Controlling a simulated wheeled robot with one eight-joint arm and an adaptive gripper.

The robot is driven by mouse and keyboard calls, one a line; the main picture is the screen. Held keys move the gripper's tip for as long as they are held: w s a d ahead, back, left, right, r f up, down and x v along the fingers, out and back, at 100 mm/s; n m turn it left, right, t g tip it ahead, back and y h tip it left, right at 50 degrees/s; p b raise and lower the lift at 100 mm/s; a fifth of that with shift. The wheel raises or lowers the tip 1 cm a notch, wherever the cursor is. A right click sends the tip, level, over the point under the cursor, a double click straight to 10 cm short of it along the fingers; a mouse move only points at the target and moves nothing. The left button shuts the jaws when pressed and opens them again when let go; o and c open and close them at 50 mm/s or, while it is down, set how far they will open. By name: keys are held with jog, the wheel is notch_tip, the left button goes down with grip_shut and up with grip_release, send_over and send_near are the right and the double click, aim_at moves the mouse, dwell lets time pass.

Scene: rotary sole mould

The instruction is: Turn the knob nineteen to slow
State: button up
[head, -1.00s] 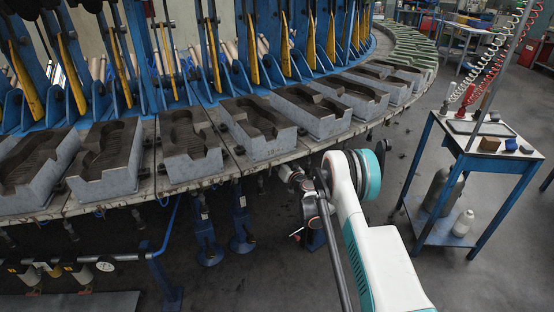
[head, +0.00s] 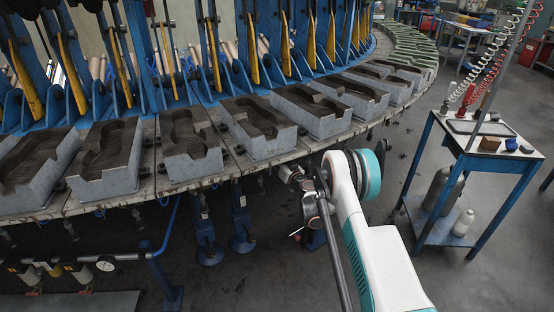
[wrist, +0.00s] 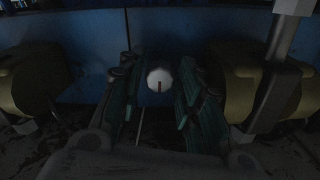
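A round white knob (wrist: 159,75) with a short red mark shows in the wrist view, in front of a dark blue panel (wrist: 90,60). The red mark lies on the knob's lower half and points down. My gripper (wrist: 160,68) is open, with its ridged green fingers to the left and right of the knob. A small dark gap shows on each side, and I see no contact. The view is dim, so the depth between fingertips and knob is hard to tell. In the head view the knob and my fingertips are hidden beneath the rotary table.
The rotary table (head: 225,167) carries several grey sole moulds (head: 190,140) above my arm. In the wrist view, yellowish rounded bodies (wrist: 30,80) stand left and right, with a grey post (wrist: 280,75) at right. A blue side table (head: 470,150) stands right of my arm.

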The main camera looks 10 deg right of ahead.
jog(key=v, duration=1.2)
dwell(0.3)
